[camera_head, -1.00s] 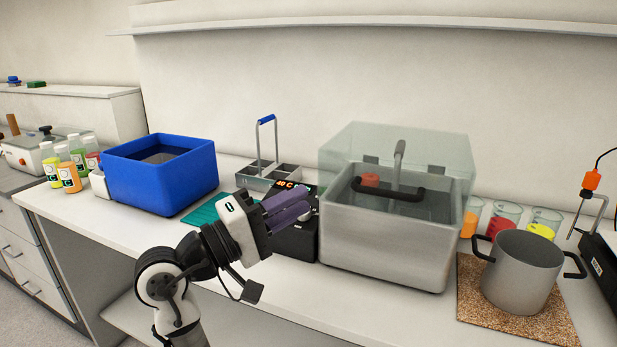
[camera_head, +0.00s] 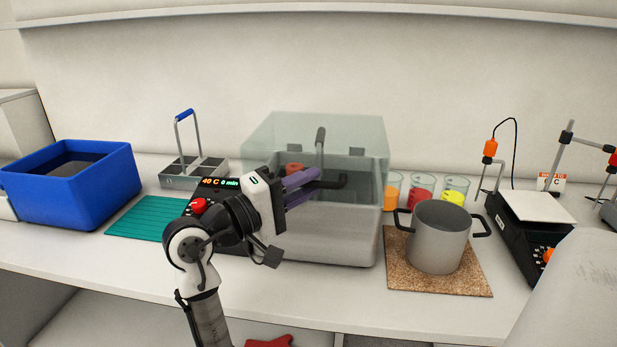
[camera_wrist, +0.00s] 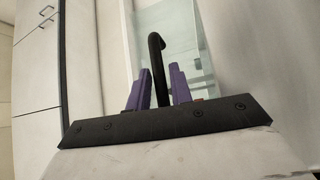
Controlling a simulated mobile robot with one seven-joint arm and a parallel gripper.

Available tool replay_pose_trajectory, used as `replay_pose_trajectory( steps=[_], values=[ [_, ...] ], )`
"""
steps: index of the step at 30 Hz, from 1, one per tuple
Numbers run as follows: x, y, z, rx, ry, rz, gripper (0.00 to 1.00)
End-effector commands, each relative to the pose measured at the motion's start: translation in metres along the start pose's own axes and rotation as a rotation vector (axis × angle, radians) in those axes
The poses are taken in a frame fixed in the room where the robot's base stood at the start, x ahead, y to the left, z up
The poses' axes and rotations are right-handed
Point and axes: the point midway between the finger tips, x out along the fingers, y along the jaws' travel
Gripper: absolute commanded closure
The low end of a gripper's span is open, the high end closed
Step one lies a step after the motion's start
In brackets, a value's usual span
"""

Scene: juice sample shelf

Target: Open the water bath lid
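The water bath (camera_head: 335,240) is a grey box at the middle of the bench. A clear, hood-like lid (camera_head: 315,130) sits over it, apparently closed, with dark hinges at its back. A black bar handle (camera_head: 340,182) is at the lid's front; it also shows in the wrist view (camera_wrist: 156,60). My gripper (camera_head: 314,180) is in front of the bath at handle height, its purple fingers pointing right. In the wrist view its fingers (camera_wrist: 160,75) are apart, with the handle bar in the gap between them. I cannot tell whether they touch it.
The control box (camera_head: 222,185), reading 40 C, stands left of the bath, partly behind my arm. A grey pot (camera_head: 438,240) on a cork mat (camera_head: 408,278) and several beakers (camera_head: 421,188) are close on the right. A teal mat (camera_head: 142,220) and blue tub (camera_head: 75,195) are left.

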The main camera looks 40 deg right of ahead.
Motion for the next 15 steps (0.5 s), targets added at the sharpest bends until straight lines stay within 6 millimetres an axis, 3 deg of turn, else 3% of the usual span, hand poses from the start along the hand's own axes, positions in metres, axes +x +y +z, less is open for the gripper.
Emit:
replay_pose_trajectory(
  steps=[12,15],
  values=[
    [0.009,-0.0004,-0.0001,0.001,0.001,0.0,0.78],
    [0.0089,-0.0003,-0.0001,0.001,0.001,0.0,0.92]
  ],
)
